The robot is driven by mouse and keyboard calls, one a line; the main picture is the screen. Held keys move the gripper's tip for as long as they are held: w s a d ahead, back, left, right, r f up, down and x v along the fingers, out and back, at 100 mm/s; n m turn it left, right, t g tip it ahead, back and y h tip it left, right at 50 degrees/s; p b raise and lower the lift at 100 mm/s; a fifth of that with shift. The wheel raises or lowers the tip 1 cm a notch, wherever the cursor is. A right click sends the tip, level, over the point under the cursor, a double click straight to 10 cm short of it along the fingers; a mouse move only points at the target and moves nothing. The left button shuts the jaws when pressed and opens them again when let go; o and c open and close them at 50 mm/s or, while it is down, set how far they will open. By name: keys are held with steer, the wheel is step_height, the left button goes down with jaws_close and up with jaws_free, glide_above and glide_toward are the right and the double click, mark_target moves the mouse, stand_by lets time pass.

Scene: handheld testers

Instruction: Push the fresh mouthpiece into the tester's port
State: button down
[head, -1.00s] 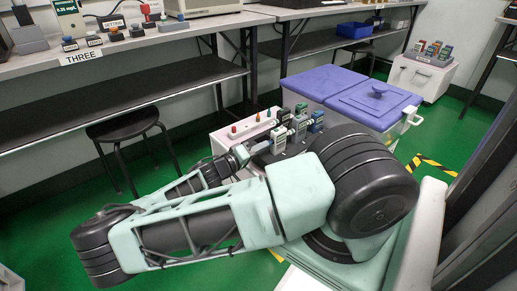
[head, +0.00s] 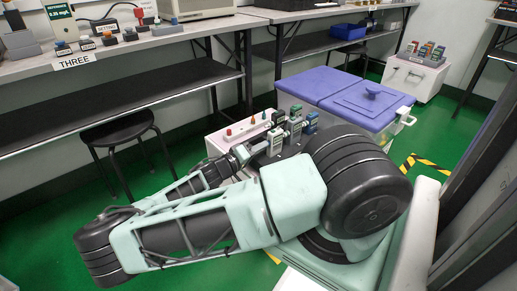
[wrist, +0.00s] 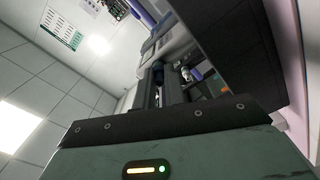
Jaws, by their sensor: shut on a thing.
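In the wrist view my gripper (wrist: 170,85) shows dark fingers. The port is not clear in either view, and I cannot tell whether the piece touches it.
A pale rack with red-topped pieces (head: 247,129) lies just behind the gripper. A purple-lidded chest (head: 370,104) stands behind the testers. A long bench (head: 140,45) with labelled blocks and a black stool (head: 120,118) are at the left.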

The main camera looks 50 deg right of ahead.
stand_by(0.3)
steer(key=c, duration=1.4)
jaws_free()
steer(key=p+v, duration=0.3)
steer(key=v, duration=1.4)
steer(key=shift+a, duration=0.15)
